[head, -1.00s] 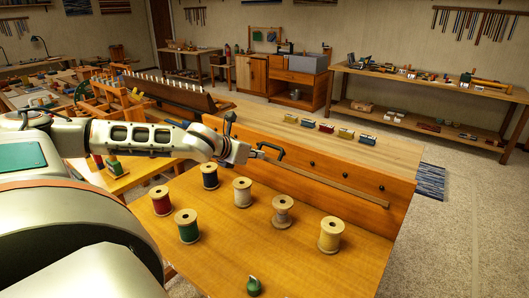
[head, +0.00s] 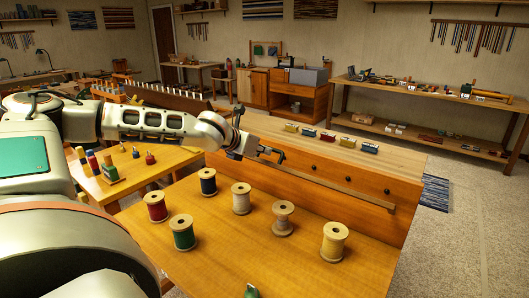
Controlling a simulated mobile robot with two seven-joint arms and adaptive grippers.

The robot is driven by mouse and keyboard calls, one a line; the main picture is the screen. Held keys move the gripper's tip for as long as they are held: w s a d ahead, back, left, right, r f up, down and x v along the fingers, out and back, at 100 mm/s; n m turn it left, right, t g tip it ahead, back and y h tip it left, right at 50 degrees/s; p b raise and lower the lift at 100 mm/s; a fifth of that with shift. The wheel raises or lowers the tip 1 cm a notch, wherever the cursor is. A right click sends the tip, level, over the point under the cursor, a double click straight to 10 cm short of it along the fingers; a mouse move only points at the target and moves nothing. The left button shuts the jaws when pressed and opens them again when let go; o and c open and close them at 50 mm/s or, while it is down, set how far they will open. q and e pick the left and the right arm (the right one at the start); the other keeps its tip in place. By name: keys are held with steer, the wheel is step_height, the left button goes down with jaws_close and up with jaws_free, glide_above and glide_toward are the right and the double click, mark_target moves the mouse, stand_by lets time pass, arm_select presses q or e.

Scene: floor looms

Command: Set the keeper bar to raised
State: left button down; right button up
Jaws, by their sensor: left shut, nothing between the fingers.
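The keeper bar (head: 340,187) is a long thin wooden strip along the front of the orange wooden board (head: 375,187). It slopes down to the right in the head view, below a row of dark knobs. My left gripper (head: 270,155) is dark and shut, at the upper left end of the bar. Nothing shows between its fingers. I cannot tell whether it touches the bar.
Several thread spools, including a yellow one (head: 334,241) and a green one (head: 183,232), stand on the near wooden top (head: 240,258). Small coloured blocks (head: 327,136) lie on the ledge behind the board. A side table (head: 125,185) is at left.

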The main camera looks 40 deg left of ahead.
steer(key=shift+w+r, duration=0.1)
steer(key=shift+r, duration=0.1)
arm_select(q)
steer(key=shift+w+a+r, duration=0.1)
steer(key=shift+w+r, duration=0.15)
steer(key=shift+r, duration=0.05)
arm_select(e)
steer(key=shift+w, duration=0.1)
stand_by(0.4)
arm_select(q)
steer(key=shift+w+r, duration=0.15)
steer(key=w+a+r, duration=0.1)
steer(key=w+r, duration=0.1)
steer(key=w, duration=0.7)
steer(key=shift+w+r+b, duration=0.3)
steer(key=shift+w+r, duration=0.05)
arm_select(e)
steer(key=shift+x, duration=0.95)
steer(key=shift+d+r, duration=0.1)
